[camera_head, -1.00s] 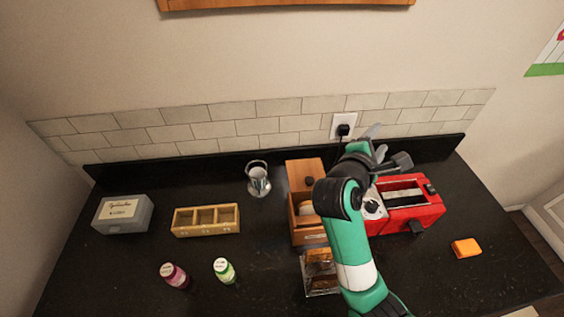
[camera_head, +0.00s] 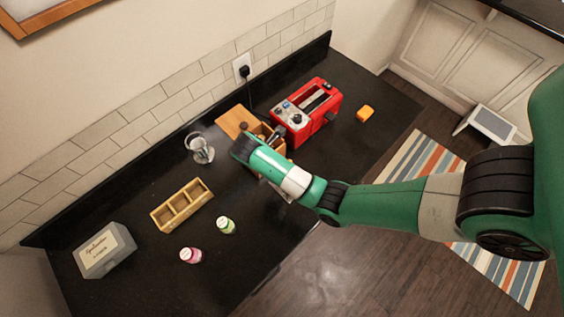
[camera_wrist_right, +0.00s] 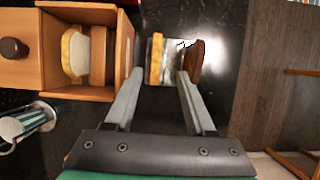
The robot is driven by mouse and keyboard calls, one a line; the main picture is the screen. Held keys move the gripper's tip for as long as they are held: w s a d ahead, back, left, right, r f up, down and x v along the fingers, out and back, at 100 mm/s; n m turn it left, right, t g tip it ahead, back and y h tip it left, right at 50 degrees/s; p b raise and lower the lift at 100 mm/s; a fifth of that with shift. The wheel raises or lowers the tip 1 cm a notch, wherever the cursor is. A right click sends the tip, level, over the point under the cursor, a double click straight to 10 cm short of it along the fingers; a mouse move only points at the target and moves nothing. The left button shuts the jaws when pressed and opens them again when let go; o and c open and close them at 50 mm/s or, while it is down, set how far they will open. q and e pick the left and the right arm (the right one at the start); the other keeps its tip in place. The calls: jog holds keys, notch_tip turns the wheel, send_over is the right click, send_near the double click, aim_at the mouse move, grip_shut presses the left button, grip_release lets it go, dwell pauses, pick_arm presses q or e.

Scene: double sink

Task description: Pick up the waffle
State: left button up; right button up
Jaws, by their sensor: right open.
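My right gripper (camera_wrist_right: 160,73) is open in the right wrist view. Its two fingers reach toward a clear container (camera_wrist_right: 172,75). A golden slice (camera_wrist_right: 154,58) stands there between the fingertips, with a darker brown slice (camera_wrist_right: 195,60) to its right, beyond the right fingertip. Either could be the waffle; I cannot tell which, as no grid pattern is clear. Neither slice is gripped. In the head view my right arm (camera_head: 275,170) covers the gripper and the container. My left gripper is not in view.
A wooden box (camera_wrist_right: 118,60) holding bread stands close left of the fingers. A red toaster (camera_head: 312,112), orange block (camera_head: 365,114), metal pitcher (camera_head: 200,149), three-part wooden tray (camera_head: 181,206), grey box (camera_head: 104,250) and two bottles (camera_head: 191,255) (camera_head: 226,225) are on the black counter.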

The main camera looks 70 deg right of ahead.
jog(key=b+x, duration=0.2)
jog(key=x, duration=0.2)
jog(key=shift+a+f+b, duration=0.1)
jog(key=shift+f+b, duration=0.05)
jog(key=shift+b, duration=0.2)
jog(key=b+x, duration=0.3)
jog(key=b, duration=0.1)
jog(key=shift+w+f, duration=0.35)
jog(key=shift+f, duration=0.05)
jog(key=shift+s+d+f, duration=0.2)
jog(key=shift+d+f, duration=0.1)
jog(key=shift+d, duration=0.05)
jog(key=shift+f, duration=0.2)
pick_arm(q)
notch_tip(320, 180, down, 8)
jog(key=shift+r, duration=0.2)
pick_arm(e)
grip_shut()
